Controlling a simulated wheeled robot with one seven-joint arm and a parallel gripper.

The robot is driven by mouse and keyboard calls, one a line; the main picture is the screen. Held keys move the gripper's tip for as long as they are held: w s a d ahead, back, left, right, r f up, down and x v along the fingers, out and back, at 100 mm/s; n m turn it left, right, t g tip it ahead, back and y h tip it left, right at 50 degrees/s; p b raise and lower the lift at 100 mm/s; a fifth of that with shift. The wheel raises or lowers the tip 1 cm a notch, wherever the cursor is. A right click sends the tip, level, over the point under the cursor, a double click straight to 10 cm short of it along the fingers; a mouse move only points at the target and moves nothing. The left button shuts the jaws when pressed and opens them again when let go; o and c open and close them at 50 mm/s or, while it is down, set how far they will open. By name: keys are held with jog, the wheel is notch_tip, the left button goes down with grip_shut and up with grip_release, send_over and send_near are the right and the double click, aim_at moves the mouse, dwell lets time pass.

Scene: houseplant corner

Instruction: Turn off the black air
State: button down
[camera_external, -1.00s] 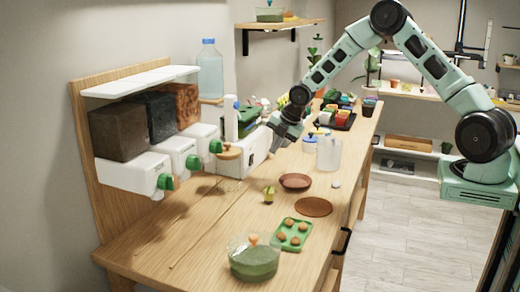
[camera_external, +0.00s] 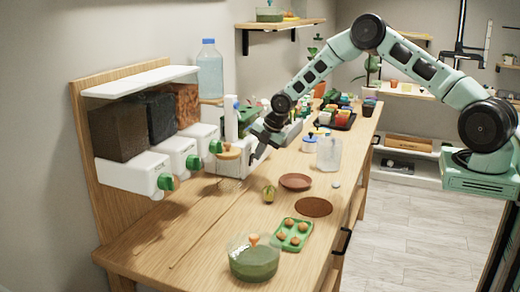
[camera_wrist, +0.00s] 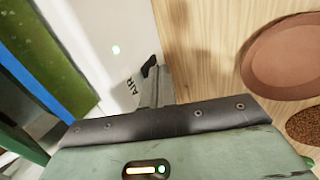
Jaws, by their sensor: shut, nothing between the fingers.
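The black air switch (camera_wrist: 149,66) is a small black lever on a white box, beside the letters "AIR" (camera_wrist: 133,86), in the wrist view. A small pale light (camera_wrist: 115,50) glows on the same white face (camera_wrist: 100,25). My gripper (camera_wrist: 156,84) is shut and empty, its tips right at the switch; I cannot tell whether they touch it.
Dispensers with green knobs (camera_external: 166,182) stand left of my gripper. The front left of the wooden bench is clear.

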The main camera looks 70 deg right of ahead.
jog(key=shift+w, duration=0.35)
jog(key=shift+r, duration=0.1)
jog(key=shift+r+p, duration=0.4)
jog(key=shift+r, duration=0.4)
jog(key=shift+s, duration=0.1)
jog(key=b+v, duration=0.1)
jog(key=v, duration=1)
jog(key=shift+s+r+b, duration=0.15)
jog(key=shift+s+b, duration=0.15)
jog(key=shift+s, duration=0.25)
